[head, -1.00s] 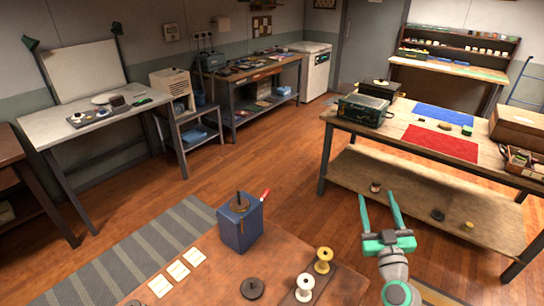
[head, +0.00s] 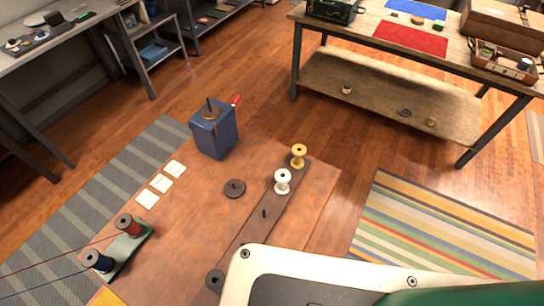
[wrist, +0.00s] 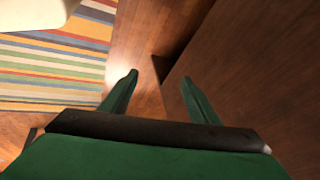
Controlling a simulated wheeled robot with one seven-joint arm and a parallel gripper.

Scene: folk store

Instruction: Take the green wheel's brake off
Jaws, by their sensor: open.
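I see no green wheel clearly in either view. A blue box (head: 217,138) with an upright dark spindle on top stands on the brown table. A red-handled lever (head: 236,99) sticks up at its right side; I cannot tell whether it is the brake. My gripper (wrist: 159,77) is open and empty in the wrist view, its green fingers apart over the wood floor beside a dark brown panel. The gripper is out of the head view. A large white and green part of mine covers the bottom right there and hides the table's near right part.
The brown table (head: 185,215) bears a yellow spool (head: 298,157), a white spool (head: 282,182), dark discs (head: 234,189), pale cards (head: 161,183), and a green stand (head: 130,252) with red and dark spools. A workbench (head: 400,95) stands behind. Striped rug and floor are clear at right.

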